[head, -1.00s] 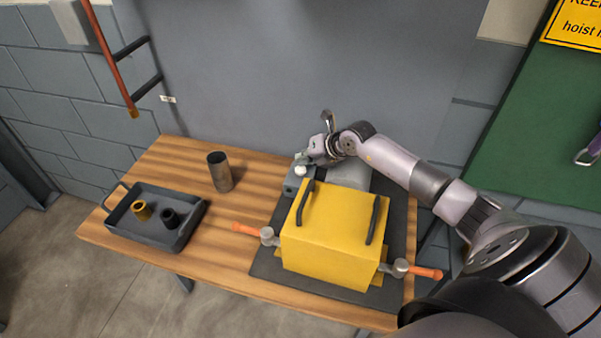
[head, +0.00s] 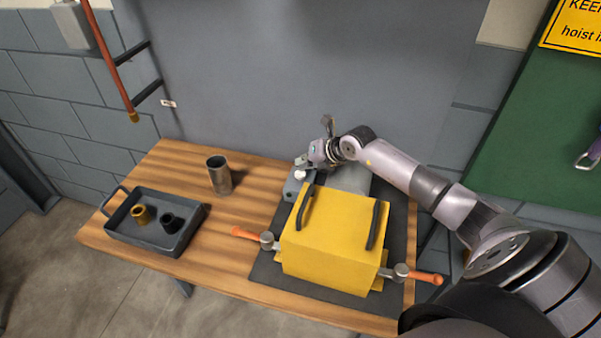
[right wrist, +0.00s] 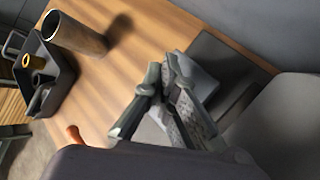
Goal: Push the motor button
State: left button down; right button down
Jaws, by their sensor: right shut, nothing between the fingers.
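A yellow split casing (head: 335,235) with two dark handles sits on a dark mat (head: 265,268) on the bench. The grey motor (head: 352,180) lies behind it, partly hidden by my right arm. A grey box (head: 292,188) stands at the casing's back left corner. A small white round part (head: 300,174), perhaps the button, shows at its top. My right gripper (head: 303,162) is shut and empty, just above and behind the white part. I cannot tell whether they touch. In the right wrist view, the shut fingers (right wrist: 163,82) cover part of the grey box (right wrist: 198,78). My left gripper is out of view.
Orange-handled clamps (head: 248,234) (head: 424,277) stick out on both sides of the casing. A metal cup (head: 219,176) stands on the bench. A dark tray (head: 130,232) at the left holds a brass ring (head: 141,214) and a black one (head: 169,222).

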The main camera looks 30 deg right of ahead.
aim_at(303, 172)
dwell(0.3)
jog(key=shift+f, duration=0.5)
jog(key=shift+f+b, duration=0.3)
jog(key=shift+b, duration=0.2)
dwell(0.4)
jog(key=shift+r+p, duration=0.7)
jog(key=shift+r, duration=0.05)
notch_tip(303, 172, up, 6)
jog(key=p, duration=0.5)
